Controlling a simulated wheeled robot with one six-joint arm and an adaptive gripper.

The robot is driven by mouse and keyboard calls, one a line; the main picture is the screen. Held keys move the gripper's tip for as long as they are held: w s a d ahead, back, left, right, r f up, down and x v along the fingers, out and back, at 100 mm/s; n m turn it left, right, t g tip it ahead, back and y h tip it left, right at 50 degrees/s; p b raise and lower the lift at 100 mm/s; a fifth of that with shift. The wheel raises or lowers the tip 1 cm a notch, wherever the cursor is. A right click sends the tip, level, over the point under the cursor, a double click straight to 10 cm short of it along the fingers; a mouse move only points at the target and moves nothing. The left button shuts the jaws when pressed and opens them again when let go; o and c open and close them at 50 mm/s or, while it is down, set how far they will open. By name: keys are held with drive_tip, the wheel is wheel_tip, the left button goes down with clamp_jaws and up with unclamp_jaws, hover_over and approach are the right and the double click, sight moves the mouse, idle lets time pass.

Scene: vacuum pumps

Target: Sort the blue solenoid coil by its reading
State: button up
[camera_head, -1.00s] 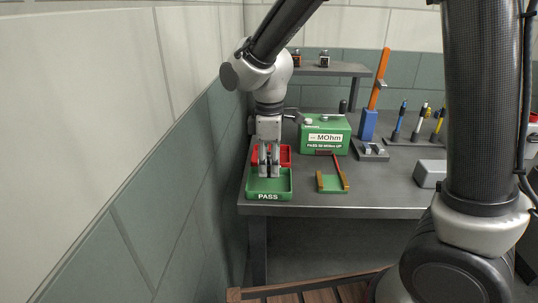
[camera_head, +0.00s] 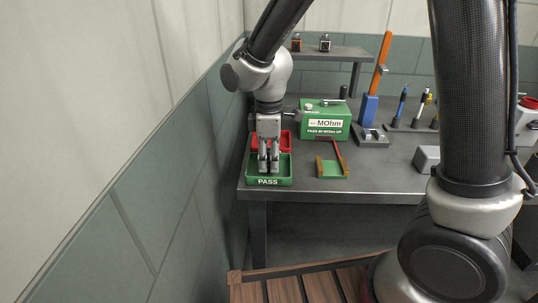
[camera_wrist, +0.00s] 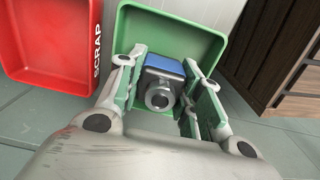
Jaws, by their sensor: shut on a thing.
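The blue solenoid coil (camera_wrist: 168,66) shows in the wrist view, blue on its body with a round grey metal end facing the camera. My gripper (camera_head: 268,170) is shut on it, a finger on each side. The gripper points down over the green PASS tray (camera_head: 268,182), with its fingertips within the tray's outline. I cannot tell whether the coil touches the tray floor. In the head view the fingers hide the coil. The green tray (camera_wrist: 203,27) is behind the coil in the wrist view. The green MOhm meter (camera_head: 325,120) reads "PASS 80 MOhm UP" on its front; its display is too small to read.
The red SCRAP tray (camera_head: 284,141) stands just behind the green one; it also shows in the wrist view (camera_wrist: 45,45). A small green fixture (camera_head: 331,168) with a red probe lies to the right. A wall runs close on the left. A shelf (camera_head: 335,53) stands behind.

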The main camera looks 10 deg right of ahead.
drive_tip(key=shift+f, duration=0.45)
idle(0.4)
drive_tip(key=o, duration=1.3)
drive_tip(key=shift+c, duration=0.2)
wheel_tip(320, 180, up, 12)
clamp_jaws()
idle(0.6)
